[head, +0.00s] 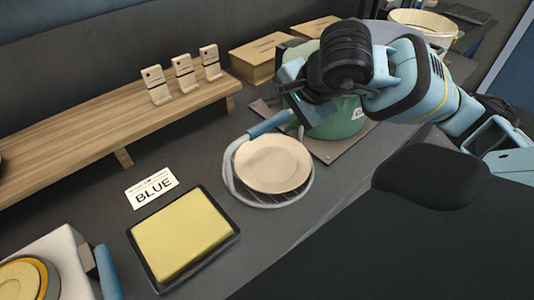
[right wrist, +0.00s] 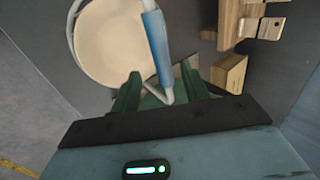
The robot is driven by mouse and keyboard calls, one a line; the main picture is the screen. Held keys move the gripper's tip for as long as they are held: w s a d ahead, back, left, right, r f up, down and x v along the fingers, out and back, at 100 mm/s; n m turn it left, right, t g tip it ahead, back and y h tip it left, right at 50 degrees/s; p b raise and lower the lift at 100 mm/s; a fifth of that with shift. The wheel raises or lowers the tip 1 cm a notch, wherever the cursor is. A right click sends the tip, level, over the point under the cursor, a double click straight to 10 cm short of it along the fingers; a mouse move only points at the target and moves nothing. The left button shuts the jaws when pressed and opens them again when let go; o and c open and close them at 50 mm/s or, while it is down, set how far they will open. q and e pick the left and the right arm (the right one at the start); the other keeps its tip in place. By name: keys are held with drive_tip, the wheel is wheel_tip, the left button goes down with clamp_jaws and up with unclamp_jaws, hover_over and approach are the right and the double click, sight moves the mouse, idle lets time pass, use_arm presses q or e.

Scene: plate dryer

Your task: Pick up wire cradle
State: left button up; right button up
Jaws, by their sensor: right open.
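The wire cradle (head: 229,181) is a round pale wire frame with a blue handle (head: 270,124), lying on the dark counter in the head view. A cream plate (head: 272,163) rests in it. My right gripper (head: 297,108) is at the far end of the handle, its fingers partly hidden by its own wrist. In the right wrist view the blue handle (right wrist: 157,45) runs down toward the space between the two open green fingers (right wrist: 160,90), its pale end between them. The plate also shows there (right wrist: 108,42). My left gripper is not in view.
A green round object (head: 338,120) stands on a flat board behind my right gripper. A black tray with a yellow pad (head: 180,238) and a BLUE card (head: 152,188) lie left of the cradle. A wooden shelf (head: 100,128) with small stands and cardboard boxes (head: 262,58) are behind.

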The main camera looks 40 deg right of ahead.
sight(273, 122)
drive_tip(key=shift+w+f, duration=0.25)
drive_tip(key=shift+f, duration=0.15)
drive_tip(key=shift+w+a+f, duration=0.15)
drive_tip(key=shift+w+f, duration=0.2)
drive_tip(key=shift+f, duration=0.05)
drive_tip(key=x, duration=0.4)
drive_tip(key=shift+w+a, duration=0.1)
drive_tip(key=shift+w, duration=0.05)
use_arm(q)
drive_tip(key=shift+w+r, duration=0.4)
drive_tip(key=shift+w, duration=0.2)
